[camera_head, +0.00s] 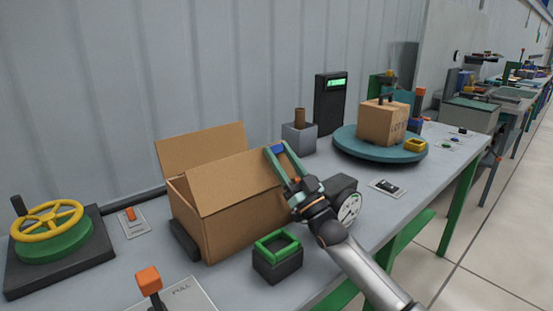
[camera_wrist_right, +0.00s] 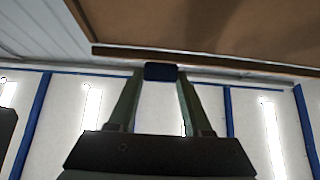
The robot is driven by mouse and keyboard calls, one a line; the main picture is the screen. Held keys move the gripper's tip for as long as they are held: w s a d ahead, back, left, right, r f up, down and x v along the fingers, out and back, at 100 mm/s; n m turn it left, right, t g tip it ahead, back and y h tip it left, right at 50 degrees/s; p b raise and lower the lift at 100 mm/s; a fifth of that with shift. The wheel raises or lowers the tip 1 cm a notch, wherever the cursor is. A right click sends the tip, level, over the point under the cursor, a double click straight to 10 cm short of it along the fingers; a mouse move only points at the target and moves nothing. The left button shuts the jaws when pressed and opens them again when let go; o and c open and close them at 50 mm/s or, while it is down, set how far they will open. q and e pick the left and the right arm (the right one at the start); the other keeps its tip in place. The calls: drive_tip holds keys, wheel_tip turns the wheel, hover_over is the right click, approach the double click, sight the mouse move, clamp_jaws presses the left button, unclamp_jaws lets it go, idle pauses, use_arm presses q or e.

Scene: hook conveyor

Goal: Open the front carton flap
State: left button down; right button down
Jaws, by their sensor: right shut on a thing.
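A brown cardboard carton (camera_head: 240,222) stands on the grey bench. Its back flap (camera_head: 200,148) stands up. Its front flap (camera_head: 235,180) slants up from the front wall and hides most of the inside. My right gripper (camera_head: 276,152) reaches in from the lower right to the flap's right upper corner. In the right wrist view its two fingers (camera_wrist_right: 160,76) close on a small blue tab (camera_wrist_right: 160,72) at the edge of a brown cardboard panel (camera_wrist_right: 215,25), which fits the front flap. My left gripper is not in view.
A green-rimmed dark box (camera_head: 278,262) stands close in front of the carton. An orange-topped lever (camera_head: 148,280) is at the front, and a yellow handwheel (camera_head: 46,222) at left. A teal turntable (camera_head: 350,147) bears a small carton (camera_head: 383,124) behind my right arm.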

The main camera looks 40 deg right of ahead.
drive_tip(key=shift+s+f+t+b, duration=0.3)
drive_tip(key=shift+s+t, duration=0.2)
drive_tip(key=shift+s, duration=0.15)
drive_tip(key=shift+f, duration=0.15)
idle(1.0)
drive_tip(key=c, duration=0.7)
unclamp_jaws()
drive_tip(key=o, duration=0.4)
drive_tip(key=shift+r, duration=0.3)
drive_tip(key=shift+s, duration=0.1)
drive_tip(key=shift+s+f, duration=0.15)
drive_tip(key=shift+f, duration=0.15)
drive_tip(key=s, duration=0.8)
drive_tip(key=s+d, duration=0.1)
drive_tip(key=s, duration=0.3)
drive_tip(key=shift+s+f+p, duration=0.15)
drive_tip(key=shift+s+p, duration=0.05)
drive_tip(key=shift+p, duration=0.1)
